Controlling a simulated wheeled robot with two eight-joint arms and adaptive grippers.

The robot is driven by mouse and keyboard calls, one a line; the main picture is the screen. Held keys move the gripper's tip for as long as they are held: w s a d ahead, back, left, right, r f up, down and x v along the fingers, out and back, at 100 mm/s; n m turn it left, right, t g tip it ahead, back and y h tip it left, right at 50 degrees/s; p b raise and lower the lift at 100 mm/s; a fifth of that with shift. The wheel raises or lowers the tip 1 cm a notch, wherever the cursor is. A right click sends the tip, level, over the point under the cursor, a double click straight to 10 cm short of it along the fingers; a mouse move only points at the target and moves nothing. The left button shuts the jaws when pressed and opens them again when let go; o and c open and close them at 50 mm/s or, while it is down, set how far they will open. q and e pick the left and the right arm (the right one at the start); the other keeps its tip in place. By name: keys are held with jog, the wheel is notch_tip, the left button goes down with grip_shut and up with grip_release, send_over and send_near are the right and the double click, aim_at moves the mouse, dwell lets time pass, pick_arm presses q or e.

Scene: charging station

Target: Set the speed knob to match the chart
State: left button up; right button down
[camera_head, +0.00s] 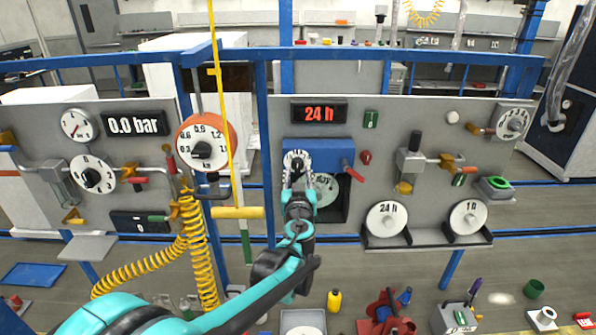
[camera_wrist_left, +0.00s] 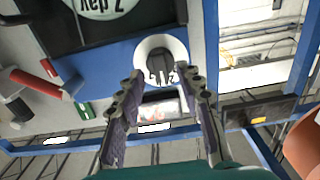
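The speed knob (camera_head: 297,161) is a dark knob on a white dial, on a blue box on the grey panel. In the left wrist view the knob (camera_wrist_left: 160,65) shows just beyond and between my left fingertips. My left gripper (camera_head: 298,182) is in front of the dial and hides part of it. The left wrist view shows the fingers (camera_wrist_left: 158,83) apart, with nothing held. A round chart (camera_head: 326,190) is in the dark recess below; in the left wrist view the chart (camera_wrist_left: 102,6) reads "7 day", upside down. A display (camera_head: 319,112) reads "24 h". My right gripper is not in view.
A lever with a red handle (camera_head: 352,172) is right of the knob. Spare discs marked "24 h" (camera_head: 387,219) and what looks like "1 h" (camera_head: 468,217) stand on a shelf at right. An orange-rimmed gauge (camera_head: 203,147) and yellow hose (camera_head: 201,250) are at left.

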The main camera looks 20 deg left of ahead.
pick_arm(q)
jog(key=shift+x, duration=0.9)
grip_shut()
jog(key=shift+m, duration=0.3)
jog(key=m, duration=0.5)
jog(key=shift+m+b, duration=0.3)
jog(key=shift+b, duration=0.05)
jog(key=m, duration=0.5)
jog(key=shift+d+f+m, duration=0.1)
jog(key=shift+d+m, duration=0.05)
jog(key=shift+m, duration=0.15)
